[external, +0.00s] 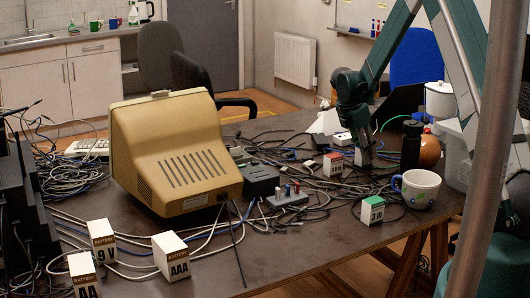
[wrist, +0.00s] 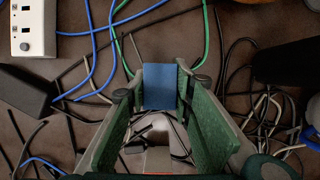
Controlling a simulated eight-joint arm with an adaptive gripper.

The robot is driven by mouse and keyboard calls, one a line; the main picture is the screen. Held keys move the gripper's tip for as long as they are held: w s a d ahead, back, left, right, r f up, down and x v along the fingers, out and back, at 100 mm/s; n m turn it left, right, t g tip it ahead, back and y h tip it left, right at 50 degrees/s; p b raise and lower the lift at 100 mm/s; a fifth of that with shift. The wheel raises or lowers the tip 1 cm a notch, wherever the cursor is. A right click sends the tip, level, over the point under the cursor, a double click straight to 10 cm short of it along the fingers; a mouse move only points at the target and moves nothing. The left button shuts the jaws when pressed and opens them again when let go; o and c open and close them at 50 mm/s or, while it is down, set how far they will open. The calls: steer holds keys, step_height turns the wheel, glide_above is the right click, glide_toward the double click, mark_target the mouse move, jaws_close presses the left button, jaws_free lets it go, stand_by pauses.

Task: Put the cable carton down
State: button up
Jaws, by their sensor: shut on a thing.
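My gripper (wrist: 158,86) is shut, with a blue block-like thing between its green fingertips in the wrist view. This blue thing (wrist: 160,88) appears to be the cable carton; only one plain blue face shows. In the external view my gripper (external: 362,157) points down over the cable-strewn right half of the table, and the carton cannot be made out there. I cannot tell whether the carton touches the table or cables. A white and red box (external: 333,165) stands just left of the fingers in the external view.
A patterned mug (external: 416,189), a green-and-white box (external: 372,211) and a black cylinder (external: 411,146) stand near my gripper. A beige monitor (external: 172,153) stands left. Battery boxes (external: 171,256) stand at the front left. Loose cables cover much of the table; its front middle is clearer.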

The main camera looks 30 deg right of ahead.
steer(key=shift+f, duration=0.15)
steer(key=o, duration=1)
steer(key=shift+c, duration=0.2)
steer(key=p+v, duration=0.1)
steer(key=v, duration=1.1)
steer(key=shift+p, duration=0.4)
